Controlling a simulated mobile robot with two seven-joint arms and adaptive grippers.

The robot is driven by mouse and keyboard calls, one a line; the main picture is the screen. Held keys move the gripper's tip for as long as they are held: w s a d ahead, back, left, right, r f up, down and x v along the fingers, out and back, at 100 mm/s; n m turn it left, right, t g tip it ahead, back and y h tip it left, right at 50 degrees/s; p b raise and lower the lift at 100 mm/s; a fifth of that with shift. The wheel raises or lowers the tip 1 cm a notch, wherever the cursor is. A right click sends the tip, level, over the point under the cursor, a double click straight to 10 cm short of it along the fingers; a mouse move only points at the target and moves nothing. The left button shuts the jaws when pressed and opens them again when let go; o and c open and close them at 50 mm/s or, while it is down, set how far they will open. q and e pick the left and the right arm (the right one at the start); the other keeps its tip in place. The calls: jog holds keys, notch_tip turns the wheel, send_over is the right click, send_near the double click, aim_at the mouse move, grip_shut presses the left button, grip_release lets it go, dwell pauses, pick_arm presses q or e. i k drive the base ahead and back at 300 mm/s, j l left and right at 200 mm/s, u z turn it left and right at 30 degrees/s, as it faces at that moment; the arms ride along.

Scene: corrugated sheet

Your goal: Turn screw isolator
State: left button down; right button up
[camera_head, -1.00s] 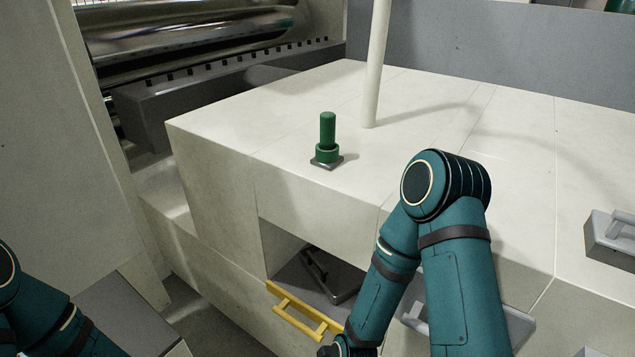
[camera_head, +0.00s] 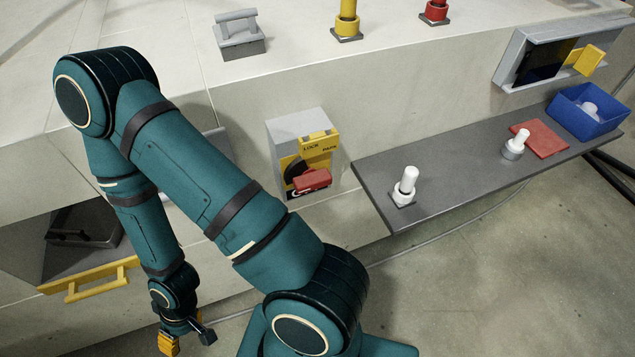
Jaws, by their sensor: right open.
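The isolator (camera_head: 300,130) is a grey box with a yellow front plate, fixed on the front wall of the pale cabinet in the middle of the view. Words on its plate include LOCK and what looks like PARK. A red handle (camera_head: 312,180) sticks out low on the plate, beside a dark round part. My right gripper (camera_head: 187,340) is open, with nothing seen between its fingers. It hangs low at the bottom left, to the left of and below the isolator, well apart from it. My left gripper is out of view.
A dark shelf (camera_head: 450,175) to the right holds white knobs, a red pad (camera_head: 540,139) and a blue bin (camera_head: 588,108). An open drawer with a yellow handle (camera_head: 95,280) is at left. Yellow (camera_head: 347,20) and red (camera_head: 434,12) posts stand on top.

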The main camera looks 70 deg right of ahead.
aim_at(304, 179)
jog(key=z, duration=2.25)
jog(key=k+l, duration=0.05)
jog(key=l, duration=0.05)
